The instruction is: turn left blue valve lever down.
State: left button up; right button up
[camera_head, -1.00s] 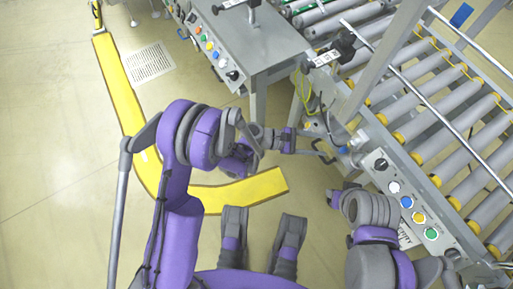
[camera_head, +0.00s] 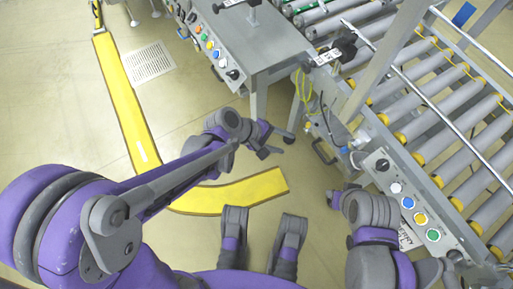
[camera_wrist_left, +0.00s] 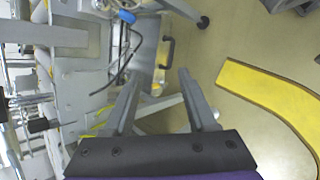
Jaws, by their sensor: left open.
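A small blue part (camera_head: 359,139), probably the blue valve lever, is on the side of the grey conveyor frame, beside cables. Its exact angle is too small to tell. It also shows in the left wrist view as a blue piece (camera_wrist_left: 127,17) at the top, beyond the fingers. My left gripper (camera_head: 284,143) is open and empty, to the left of the frame and apart from the blue part. In the left wrist view, the left gripper's fingers (camera_wrist_left: 160,88) are spread with nothing between them. My right arm is folded at lower right; its jaws are not clear.
A roller conveyor (camera_head: 440,118) fills the right. Its control panel (camera_head: 383,164) has several coloured buttons. A grey button console (camera_head: 235,45) stands at the top. A black handle (camera_wrist_left: 168,52) is on the frame's side. Yellow floor marking (camera_head: 235,192) and open floor lie left.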

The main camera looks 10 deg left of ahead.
pick_arm(q)
jog(key=s+a+r+m+y, duration=0.1)
jog(key=s+a+m+y, duration=0.2)
jog(key=a, duration=0.4)
jog(key=shift+s+r, duration=0.35)
jog(key=shift+s, duration=0.4)
